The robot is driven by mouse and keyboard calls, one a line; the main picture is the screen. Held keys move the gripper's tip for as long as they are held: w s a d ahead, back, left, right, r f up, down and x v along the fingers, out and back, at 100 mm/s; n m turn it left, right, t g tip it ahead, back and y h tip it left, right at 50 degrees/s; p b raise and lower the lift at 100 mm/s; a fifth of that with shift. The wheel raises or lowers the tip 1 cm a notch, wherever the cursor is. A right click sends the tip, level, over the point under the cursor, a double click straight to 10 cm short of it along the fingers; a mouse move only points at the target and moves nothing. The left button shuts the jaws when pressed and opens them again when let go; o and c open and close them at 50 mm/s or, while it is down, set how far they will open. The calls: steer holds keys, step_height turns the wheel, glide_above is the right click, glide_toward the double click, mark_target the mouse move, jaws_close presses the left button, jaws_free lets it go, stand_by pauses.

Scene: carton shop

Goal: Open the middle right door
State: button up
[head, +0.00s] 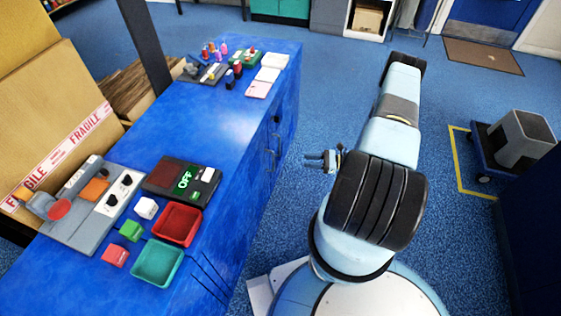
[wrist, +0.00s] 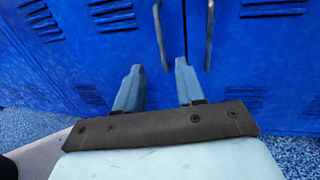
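The blue cabinet under the long counter shows its door side at a steep angle in the head view, with dark bar handles (head: 271,155) on it. In the wrist view two blue doors meet at a vertical seam. The left door has an upright metal handle (wrist: 161,38); the right door (wrist: 265,60) has another upright handle (wrist: 209,36) near the seam. Both doors look shut. My gripper (head: 308,160) points left at the cabinet, apart from it. In the wrist view its fingers (wrist: 156,82) are apart, with nothing between them; the handles stand beyond the fingertips.
Blue floor is free between the cabinet and my arm. A trolley with a grey box (head: 522,137) stands at the right.

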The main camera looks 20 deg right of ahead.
steer(key=f+x, duration=0.1)
steer(key=x, duration=1.2)
steer(key=shift+a+m+t, duration=0.3)
steer(key=shift+a, duration=0.05)
steer(key=shift+f, duration=0.1)
jaws_close()
